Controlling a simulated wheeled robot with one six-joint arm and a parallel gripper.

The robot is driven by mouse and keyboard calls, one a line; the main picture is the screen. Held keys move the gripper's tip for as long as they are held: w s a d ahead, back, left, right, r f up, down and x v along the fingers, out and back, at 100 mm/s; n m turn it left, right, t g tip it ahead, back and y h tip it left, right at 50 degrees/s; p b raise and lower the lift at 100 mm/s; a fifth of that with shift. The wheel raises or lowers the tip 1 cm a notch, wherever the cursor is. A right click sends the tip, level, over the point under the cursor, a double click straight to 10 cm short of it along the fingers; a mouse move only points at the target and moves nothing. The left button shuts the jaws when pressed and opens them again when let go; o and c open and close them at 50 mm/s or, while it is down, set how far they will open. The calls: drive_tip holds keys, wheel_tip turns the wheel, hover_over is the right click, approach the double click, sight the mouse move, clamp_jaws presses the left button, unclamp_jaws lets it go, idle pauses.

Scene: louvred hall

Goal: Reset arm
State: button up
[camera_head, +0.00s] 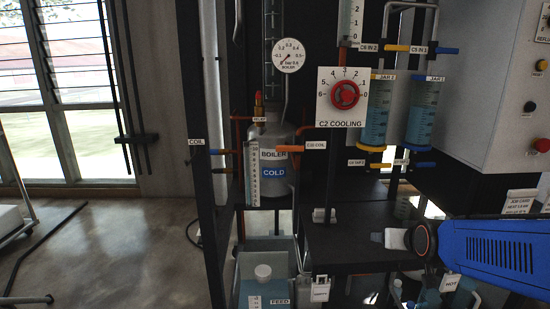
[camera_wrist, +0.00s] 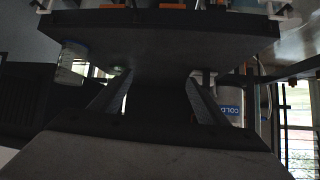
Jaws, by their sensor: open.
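My arm (camera_head: 485,250), blue with a dark joint ringed in orange, reaches in from the lower right of the head view. In the wrist view my gripper (camera_wrist: 158,98) has its two dark fingers spread apart. Nothing shows held between them; a dark flat surface lies beyond. I cannot make out the fingers in the head view. A small pale piece (camera_head: 393,238) shows just left of the orange-ringed joint; I cannot tell whether it is part of my arm.
A dark rack holds a boiler (camera_head: 273,150) marked COLD, a red cooling knob (camera_head: 344,95), a gauge (camera_head: 289,55) and two blue-filled jars (camera_head: 376,112) (camera_head: 423,112). A FEED container (camera_head: 262,285) stands low. A pale control box (camera_head: 490,90) is at right. Floor at left is mostly open.

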drive_tip(key=s+a+g, duration=0.2)
drive_tip(key=s+g, duration=0.1)
drive_tip(key=s, duration=0.9)
drive_tip(key=s+a+n+g+y, duration=0.1)
drive_tip(key=s+a+g, duration=0.1)
drive_tip(key=s, duration=1)
drive_tip(key=shift+s+a+f+g, duration=0.15)
drive_tip(key=shift+s+f+g, duration=0.1)
drive_tip(key=shift+g, duration=0.15)
